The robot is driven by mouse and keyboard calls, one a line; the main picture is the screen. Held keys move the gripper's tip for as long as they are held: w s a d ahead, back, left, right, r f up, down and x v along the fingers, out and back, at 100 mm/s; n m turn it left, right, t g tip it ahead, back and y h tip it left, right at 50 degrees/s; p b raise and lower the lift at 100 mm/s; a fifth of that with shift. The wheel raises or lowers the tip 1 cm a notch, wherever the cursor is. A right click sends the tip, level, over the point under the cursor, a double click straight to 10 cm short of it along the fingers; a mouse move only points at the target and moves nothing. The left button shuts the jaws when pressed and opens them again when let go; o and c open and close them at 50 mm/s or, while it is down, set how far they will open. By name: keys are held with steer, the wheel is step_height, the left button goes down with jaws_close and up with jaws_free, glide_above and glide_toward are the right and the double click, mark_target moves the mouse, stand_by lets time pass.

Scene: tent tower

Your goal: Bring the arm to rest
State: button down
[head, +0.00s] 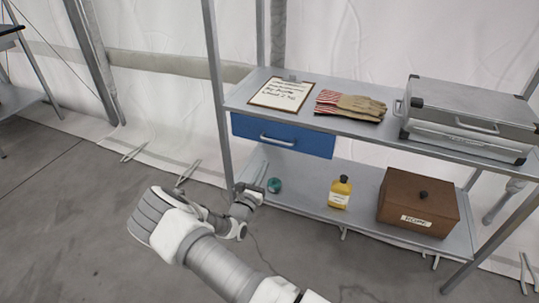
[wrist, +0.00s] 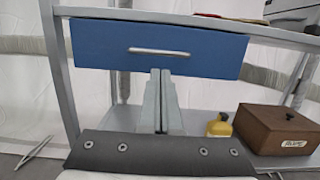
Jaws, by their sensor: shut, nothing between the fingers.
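My gripper (wrist: 160,74) is shut and empty in the wrist view, its two grey fingers side by side. In the head view my gripper (head: 254,188) is near the left end of the shelf unit, below the drawer (head: 283,136). My arm is bent and reaches in from the bottom of the picture. The drawer looks shut. I cannot tell whether the fingers touch anything.
The upper shelf (head: 375,128) holds a clipboard (head: 282,94), gloves (head: 352,105) and a silver case (head: 470,117). The lower shelf (head: 300,203) holds a teal round object (head: 274,185), a yellow bottle (head: 340,192) and a brown box (head: 418,202). Floor at left is clear.

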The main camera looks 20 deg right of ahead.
steer(key=r+v, duration=0.1)
steer(key=v, duration=0.3)
steer(key=s+d+r+m+g+y, duration=0.1)
steer(key=s+d+r+m+g, duration=0.4)
steer(key=s+r+m+g, duration=0.45)
steer(key=s+d+r+m+g+y, duration=0.1)
steer(key=s+d+r+m+g, duration=0.5)
steer(key=s+r+m, duration=0.5)
steer(key=s+a+r+m+t+y, duration=0.5)
steer(key=s+a+r+m+y, duration=0.45)
steer(key=s, duration=0.55)
step_height(320, 180, up, 19)
steer(key=a+n+p, duration=0.1)
steer(key=p, duration=1.8)
steer(key=shift+w+a, duration=0.15)
steer(key=shift+w, duration=0.2)
